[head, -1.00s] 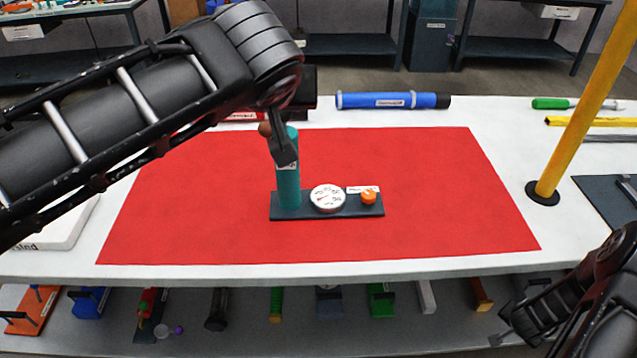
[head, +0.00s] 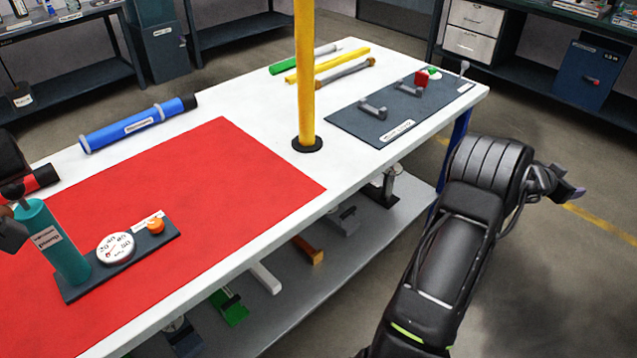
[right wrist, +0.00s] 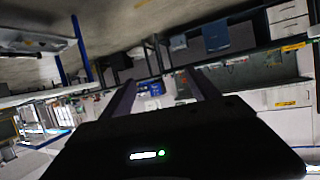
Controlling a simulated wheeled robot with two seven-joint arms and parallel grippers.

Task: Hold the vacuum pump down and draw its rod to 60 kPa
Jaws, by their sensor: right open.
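The vacuum pump stands at the lower left of the head view, on the red mat (head: 215,180). It has an upright teal cylinder (head: 62,250) on a dark base plate (head: 140,256), a round white gauge (head: 115,248) and an orange knob (head: 155,226). The gauge reading is too small to tell. My left gripper (head: 12,230) is cut off by the left edge, at the cylinder's top; its grip is not clear. My right gripper (head: 570,192) is beyond the table's right end, far from the pump. The right wrist view shows its fingers (right wrist: 165,95) apart and empty.
A yellow post (head: 306,80) rises from a black foot between the mat and a dark tool tray (head: 350,125). A blue tube (head: 135,125) and several long tools lie along the back. A lower shelf (head: 335,235) holds several items.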

